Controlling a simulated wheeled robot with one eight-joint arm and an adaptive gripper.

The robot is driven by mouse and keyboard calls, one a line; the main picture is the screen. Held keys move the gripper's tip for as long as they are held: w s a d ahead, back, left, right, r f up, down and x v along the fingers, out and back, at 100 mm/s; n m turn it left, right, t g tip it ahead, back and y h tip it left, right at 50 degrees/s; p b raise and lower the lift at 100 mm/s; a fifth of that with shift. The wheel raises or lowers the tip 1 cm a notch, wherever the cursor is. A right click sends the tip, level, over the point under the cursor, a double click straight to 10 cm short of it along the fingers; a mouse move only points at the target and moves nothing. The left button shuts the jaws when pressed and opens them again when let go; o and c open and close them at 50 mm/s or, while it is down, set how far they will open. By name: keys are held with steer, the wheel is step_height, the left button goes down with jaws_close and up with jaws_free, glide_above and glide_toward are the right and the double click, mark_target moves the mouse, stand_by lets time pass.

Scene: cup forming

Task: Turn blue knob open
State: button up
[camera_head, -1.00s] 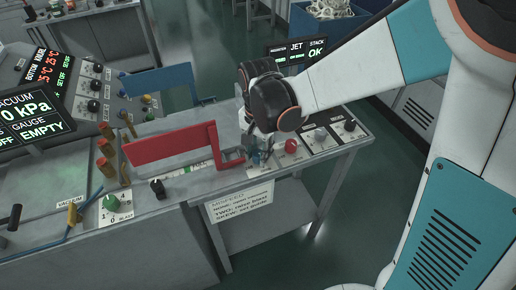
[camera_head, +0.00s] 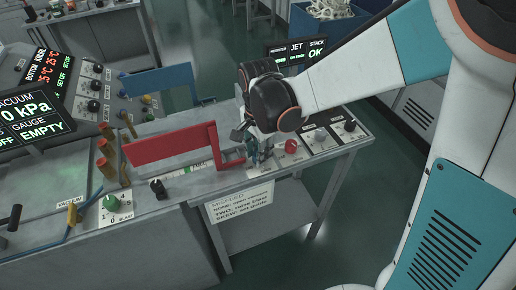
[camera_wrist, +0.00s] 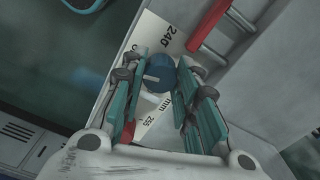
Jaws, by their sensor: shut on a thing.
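The blue knob (camera_wrist: 160,70) shows in the wrist view between the fingertips of my gripper (camera_wrist: 162,82), with a pale pointer mark on its top. In the head view my gripper (camera_head: 255,150) points down at the front bench, and the knob is mostly hidden by the fingers there.
A red bar frame (camera_head: 170,146) stands just left of my gripper. A red button (camera_head: 291,146) is close on the right, with more knobs beyond. A green knob (camera_head: 111,202) and a black knob (camera_head: 157,188) are further left. A paper note (camera_head: 240,205) hangs at the bench front.

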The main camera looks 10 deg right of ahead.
steer(key=o, duration=1.1)
